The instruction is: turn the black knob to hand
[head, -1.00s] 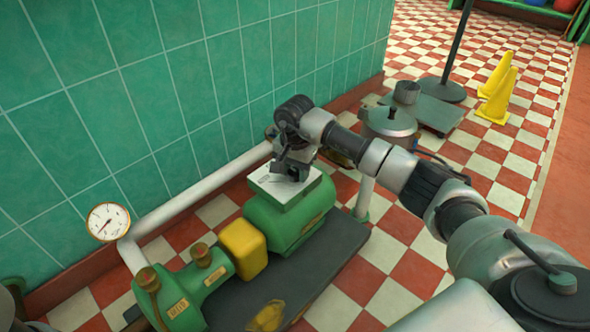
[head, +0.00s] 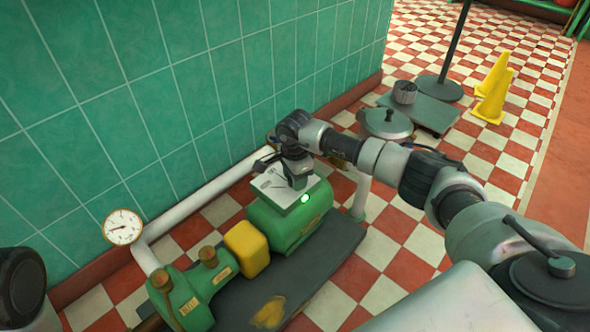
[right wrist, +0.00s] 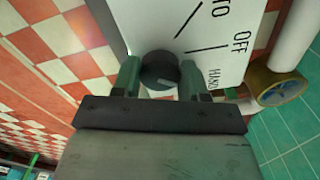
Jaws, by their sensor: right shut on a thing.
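The black knob (right wrist: 160,70) sits on a white panel (right wrist: 215,40) marked "OFF", "HAND" and a partly cut-off label ending in "TO". My right gripper (right wrist: 157,75) is shut on the knob, one finger on each side. A pale mark on the knob's lower right lies toward the "HAND" label, which the right finger partly covers. In the head view, the white panel (head: 272,189) tops the green pump motor (head: 290,222), and my right gripper (head: 297,182) reaches down onto it, hiding the knob. A green lamp (head: 305,198) glows at the panel's front edge. My left gripper is not visible.
A white pipe (head: 200,200) and a dial gauge (head: 123,227) run beside the green tiled wall. A yellow block (head: 247,248) and green pump (head: 190,290) share the dark base. A lidded pot (head: 386,124) and yellow signs (head: 492,92) stand behind on the checkered floor.

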